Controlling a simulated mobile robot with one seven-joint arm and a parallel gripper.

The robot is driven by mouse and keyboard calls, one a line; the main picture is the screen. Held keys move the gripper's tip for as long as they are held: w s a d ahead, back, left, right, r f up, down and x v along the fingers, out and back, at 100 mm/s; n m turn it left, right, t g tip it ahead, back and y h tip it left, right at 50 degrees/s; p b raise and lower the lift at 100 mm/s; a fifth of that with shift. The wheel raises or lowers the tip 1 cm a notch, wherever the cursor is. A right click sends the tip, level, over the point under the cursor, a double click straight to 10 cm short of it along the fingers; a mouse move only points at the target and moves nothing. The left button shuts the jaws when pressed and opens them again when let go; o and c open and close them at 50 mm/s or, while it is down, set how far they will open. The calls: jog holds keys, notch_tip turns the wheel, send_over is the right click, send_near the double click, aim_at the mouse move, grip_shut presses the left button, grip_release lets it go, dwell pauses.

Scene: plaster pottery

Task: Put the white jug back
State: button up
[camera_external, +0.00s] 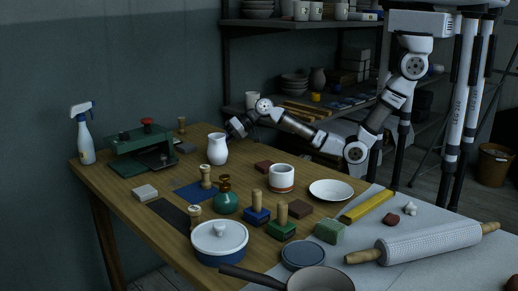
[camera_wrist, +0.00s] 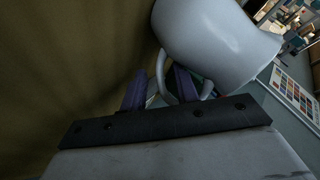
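My gripper (camera_external: 232,128) is at the jug's right side, at handle height. In the wrist view my gripper's two dark fingers (camera_wrist: 160,88) are apart on either side of the handle strand. The right finger appears inside the handle loop. A gap shows between the left finger and the handle.
The green press (camera_external: 141,146) and a spray bottle (camera_external: 84,138) stand left of the jug. A blue mat (camera_external: 190,193), a stamp (camera_external: 206,178), a green round-bodied tool (camera_external: 225,202) and a white mug (camera_external: 281,178) are in front. Shelves (camera_external: 285,111) stand behind my arm.

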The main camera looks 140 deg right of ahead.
jog(key=b+v, duration=0.1)
jog(key=v, duration=1.1)
jog(key=shift+b, duration=0.3)
